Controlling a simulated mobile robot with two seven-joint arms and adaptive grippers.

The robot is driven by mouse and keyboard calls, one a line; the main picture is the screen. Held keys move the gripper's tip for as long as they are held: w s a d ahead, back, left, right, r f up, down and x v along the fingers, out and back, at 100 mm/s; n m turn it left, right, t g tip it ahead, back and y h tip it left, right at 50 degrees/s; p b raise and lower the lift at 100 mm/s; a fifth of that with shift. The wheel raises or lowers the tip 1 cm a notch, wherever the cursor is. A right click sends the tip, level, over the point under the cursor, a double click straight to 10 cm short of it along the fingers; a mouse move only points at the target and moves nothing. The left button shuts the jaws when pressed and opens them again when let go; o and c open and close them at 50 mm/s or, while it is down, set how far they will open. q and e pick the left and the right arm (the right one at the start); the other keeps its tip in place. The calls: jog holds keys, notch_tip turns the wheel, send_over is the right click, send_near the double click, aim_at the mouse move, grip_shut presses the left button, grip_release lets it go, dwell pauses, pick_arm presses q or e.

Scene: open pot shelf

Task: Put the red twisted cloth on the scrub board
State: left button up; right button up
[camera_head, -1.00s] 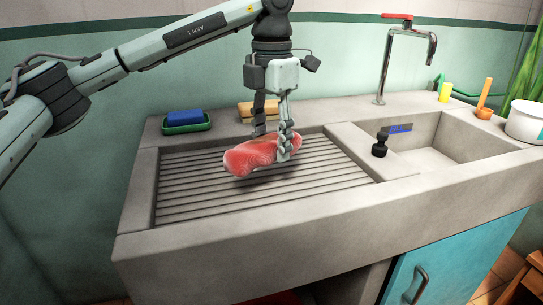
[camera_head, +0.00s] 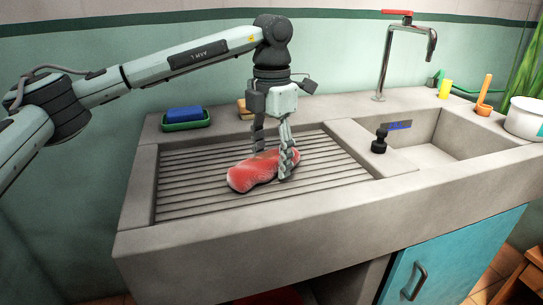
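The red twisted cloth (camera_head: 248,176) lies at a slant low over the ridged scrub board (camera_head: 190,200) on the left side of the stone sink. It appears to rest on the ridges, though its underside is hidden. My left gripper (camera_head: 273,168) comes down from above with its fingers on either side of the cloth, shut on it near its right part. The near finger covers some of the cloth, and the far fingertip is hidden behind it. My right gripper is not in view.
A blue sponge (camera_head: 185,114) in a green dish and a tan block (camera_head: 244,110) stand on the back ledge. The basin (camera_head: 455,145), a tap (camera_head: 383,70), a black stopper (camera_head: 379,142) and a white pot (camera_head: 524,120) are to the right. The board around the cloth is clear.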

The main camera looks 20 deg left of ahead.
aim_at(272, 153)
pick_arm(q)
jog(key=shift+o, duration=0.7)
notch_tip(272, 153, up, 3)
jog(key=shift+f, duration=0.1)
notch_tip(272, 153, up, 10)
jog(key=shift+f, duration=0.2)
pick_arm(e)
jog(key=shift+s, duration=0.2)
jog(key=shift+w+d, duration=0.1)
